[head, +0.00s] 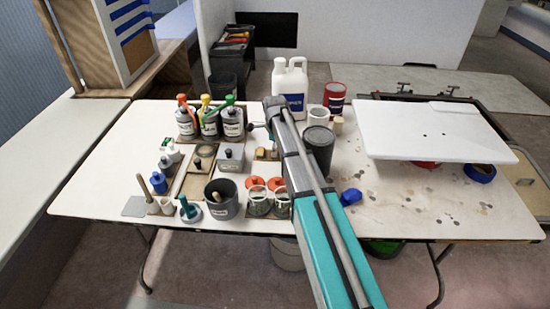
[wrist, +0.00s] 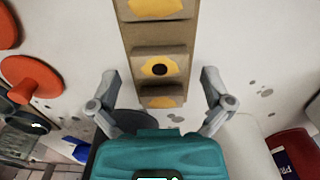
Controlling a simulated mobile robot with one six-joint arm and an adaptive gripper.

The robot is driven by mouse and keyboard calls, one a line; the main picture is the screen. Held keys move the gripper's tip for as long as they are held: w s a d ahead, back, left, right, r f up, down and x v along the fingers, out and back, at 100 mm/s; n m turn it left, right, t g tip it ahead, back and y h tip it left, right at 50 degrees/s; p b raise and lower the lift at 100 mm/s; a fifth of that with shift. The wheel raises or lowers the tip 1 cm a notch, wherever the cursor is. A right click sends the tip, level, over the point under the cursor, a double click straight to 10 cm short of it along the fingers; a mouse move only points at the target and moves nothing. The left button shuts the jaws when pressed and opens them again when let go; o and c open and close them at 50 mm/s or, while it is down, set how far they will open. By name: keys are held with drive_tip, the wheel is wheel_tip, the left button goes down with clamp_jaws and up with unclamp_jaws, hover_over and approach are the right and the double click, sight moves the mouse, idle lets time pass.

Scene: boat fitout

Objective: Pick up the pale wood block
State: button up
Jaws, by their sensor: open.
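A small pale wood block (head: 336,125) stands on the table in the head view, beside the white cup and behind the dark can. I cannot make it out in the wrist view. In the head view my arm covers most of the gripper area.
The dark can (head: 318,150), white cup (head: 317,117), white jug (head: 290,88) and red can (head: 334,97) crowd the area right of my arm. Orange-topped jars (head: 255,183) and pump bottles (head: 209,122) stand left. A white panel (head: 430,130) is at right.

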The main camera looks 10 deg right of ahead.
drive_tip(key=shift+f+b, duration=0.35)
drive_tip(key=shift+f, duration=0.2)
drive_tip(key=c, duration=0.7)
